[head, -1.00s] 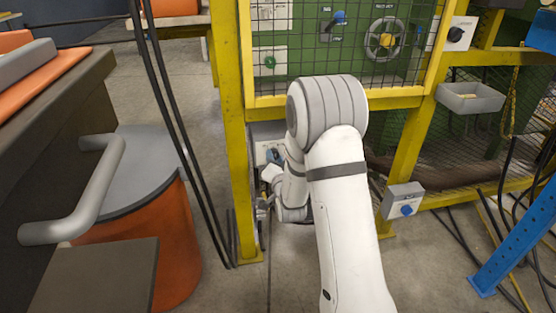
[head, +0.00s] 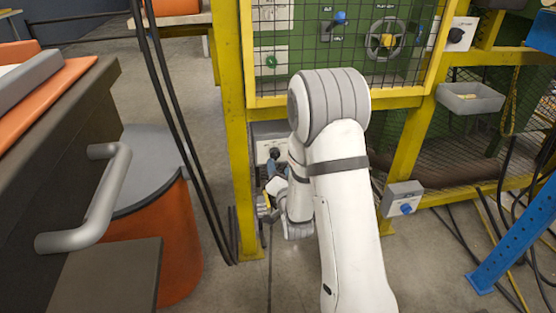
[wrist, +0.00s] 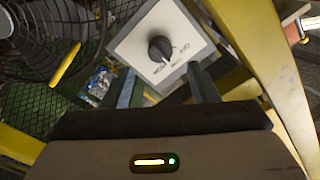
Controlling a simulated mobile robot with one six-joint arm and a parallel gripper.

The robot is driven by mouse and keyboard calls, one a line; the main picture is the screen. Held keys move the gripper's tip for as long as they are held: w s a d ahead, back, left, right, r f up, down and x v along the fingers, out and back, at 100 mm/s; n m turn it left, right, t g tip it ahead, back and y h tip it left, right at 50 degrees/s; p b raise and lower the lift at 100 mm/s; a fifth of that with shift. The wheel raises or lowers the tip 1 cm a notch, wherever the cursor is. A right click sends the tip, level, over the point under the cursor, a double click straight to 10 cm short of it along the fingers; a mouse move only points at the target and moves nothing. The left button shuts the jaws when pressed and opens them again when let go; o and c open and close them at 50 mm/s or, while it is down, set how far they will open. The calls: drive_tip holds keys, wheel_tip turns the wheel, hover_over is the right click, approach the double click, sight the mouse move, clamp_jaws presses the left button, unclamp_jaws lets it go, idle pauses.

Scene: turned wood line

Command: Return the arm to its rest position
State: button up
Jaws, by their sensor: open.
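My arm (head: 345,210) is white with grey bands and reaches forward, bent at the elbow in front of the yellow frame. My gripper (head: 264,208) hangs low beside the yellow post in the head view, partly hidden and small. In the wrist view my gripper (wrist: 165,82) shows two dark fingers spread apart. Nothing shows held between them. A pale box with a black knob (wrist: 160,48) lies beyond the fingertips; I see no clear contact.
The yellow post (head: 232,120) stands close to my gripper, with mesh panels behind. A grey box with a blue knob (head: 403,198) is right of my arm. Black cables (head: 172,110) hang at left. A dark cabinet with a grey handle (head: 100,200) and an orange bin (head: 170,240) stand left.

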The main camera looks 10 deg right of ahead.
drive_tip(key=shift+s, duration=1)
drive_tip(key=shift+r, duration=0.1)
drive_tip(key=s+r+n+g+p, duration=0.2)
drive_tip(key=s+r+g+p, duration=0.1)
drive_tip(key=r+p, duration=0.75)
drive_tip(key=s+r+n+g+p, duration=0.15)
drive_tip(key=r+g+p, duration=0.25)
drive_tip(key=r+p, duration=0.65)
drive_tip(key=s+d+r+n+g+p, duration=0.1)
drive_tip(key=s+r+n+g+p, duration=0.3)
drive_tip(key=s+r+p, duration=1.3)
drive_tip(key=s+r+g, duration=0.4)
drive_tip(key=s+r, duration=0.4)
drive_tip(key=r, duration=0.3)
drive_tip(key=shift+p, duration=0.4)
